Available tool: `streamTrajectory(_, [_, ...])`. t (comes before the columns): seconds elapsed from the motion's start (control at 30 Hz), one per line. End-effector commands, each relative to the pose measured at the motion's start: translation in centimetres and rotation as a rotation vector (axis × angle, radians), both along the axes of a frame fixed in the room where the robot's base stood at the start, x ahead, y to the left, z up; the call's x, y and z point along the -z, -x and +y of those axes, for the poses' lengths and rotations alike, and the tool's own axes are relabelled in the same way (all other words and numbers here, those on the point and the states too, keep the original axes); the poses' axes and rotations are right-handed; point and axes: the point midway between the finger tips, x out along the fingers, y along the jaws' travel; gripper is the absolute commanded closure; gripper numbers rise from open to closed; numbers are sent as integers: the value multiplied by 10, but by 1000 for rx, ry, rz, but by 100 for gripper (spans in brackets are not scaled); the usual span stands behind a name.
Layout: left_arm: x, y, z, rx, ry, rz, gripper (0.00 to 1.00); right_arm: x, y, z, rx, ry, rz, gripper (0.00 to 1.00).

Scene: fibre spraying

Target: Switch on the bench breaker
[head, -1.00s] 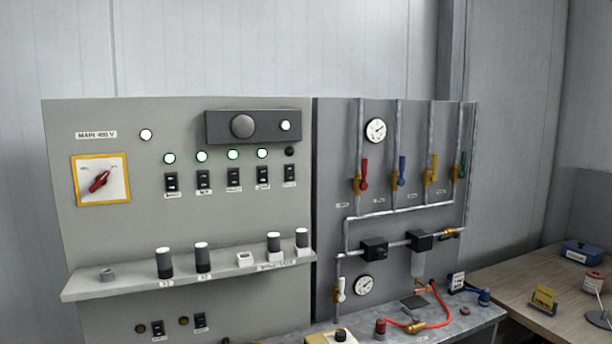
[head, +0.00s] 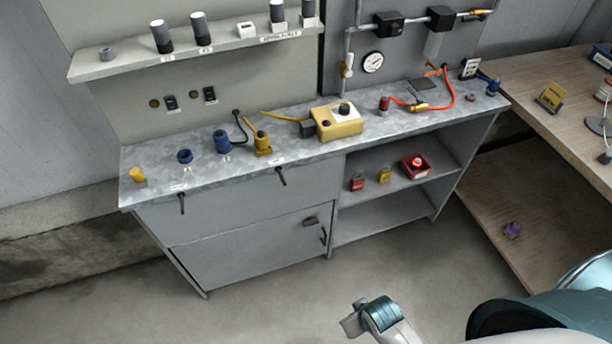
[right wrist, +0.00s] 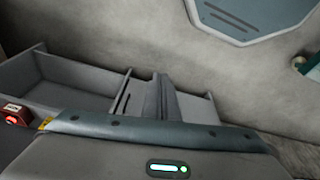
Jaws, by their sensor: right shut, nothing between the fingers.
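Two small black breaker switches, the left one (head: 170,103) and the right one (head: 210,95), sit on the grey panel just below its shelf in the head view. Each has a dark amber lamp to its left, and their labels are too small to read. The upper row of breakers is out of view now, so I cannot tell which is the bench breaker. My right gripper (head: 358,318) is low in front of the bench, well away from the switches. In the right wrist view its fingers (right wrist: 160,98) are shut and empty. My left gripper is out of view.
A metal workbench (head: 300,148) with plugs, cables and a yellow box (head: 338,121) stands below the panel. Its open shelves hold small red and yellow items. A wooden table (head: 545,135) stands at the right. The floor before the bench is clear.

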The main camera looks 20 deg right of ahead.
Motion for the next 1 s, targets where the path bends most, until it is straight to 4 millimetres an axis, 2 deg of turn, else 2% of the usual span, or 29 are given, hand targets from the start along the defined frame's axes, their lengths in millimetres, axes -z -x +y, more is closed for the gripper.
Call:
streamTrajectory(0.03, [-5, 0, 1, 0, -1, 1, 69, -25, -9, 0, -7, 1, -20, 100])
streamTrajectory(0.17, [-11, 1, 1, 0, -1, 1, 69, -82, -32, -1, -38, 8, -67, 100])
streamTrajectory(0.27, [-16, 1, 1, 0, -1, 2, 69, -131, -57, -1, -81, 19, -123, 100])
streamTrajectory(0.33, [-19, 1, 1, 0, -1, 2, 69, -172, -83, -2, -133, 37, -183, 100])
streamTrajectory(0.4, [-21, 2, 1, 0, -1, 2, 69, -201, -108, -2, -189, 60, -232, 100])
streamTrajectory(1.0, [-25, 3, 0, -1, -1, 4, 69, -385, -295, -6, -585, 329, -604, 100])
